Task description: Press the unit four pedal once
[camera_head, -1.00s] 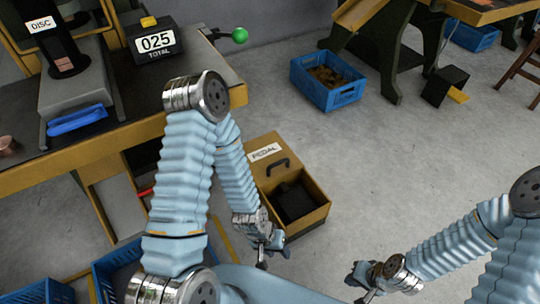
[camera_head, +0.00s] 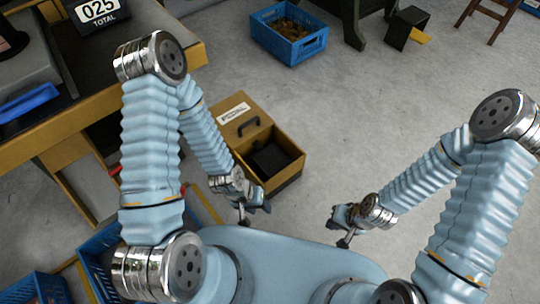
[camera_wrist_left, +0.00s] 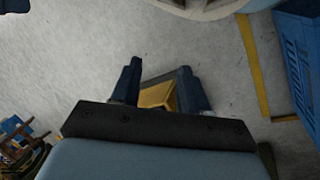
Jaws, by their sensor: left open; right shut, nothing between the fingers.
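The pedal box (camera_head: 289,178) is a tan open-topped box on the floor, with a dark pedal (camera_head: 270,159) inside. Its raised lid (camera_head: 225,118) carries a white label and a black handle. My left gripper (camera_head: 245,218) is just in front of the box's near left side, apart from the pedal. In the left wrist view my left gripper (camera_wrist_left: 158,84) is open, with a tan piece (camera_wrist_left: 157,95) showing between and beyond its fingers; I cannot tell which part it is. My right gripper (camera_head: 343,240) is shut and empty, right of the box over the floor.
A bench (camera_head: 85,118) with a 025 TOTAL counter (camera_head: 99,14) stands at the left. Blue crates stand at the lower left (camera_head: 95,262) and at the back (camera_head: 292,45). A black box with a yellow pedal (camera_head: 406,28) is further back.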

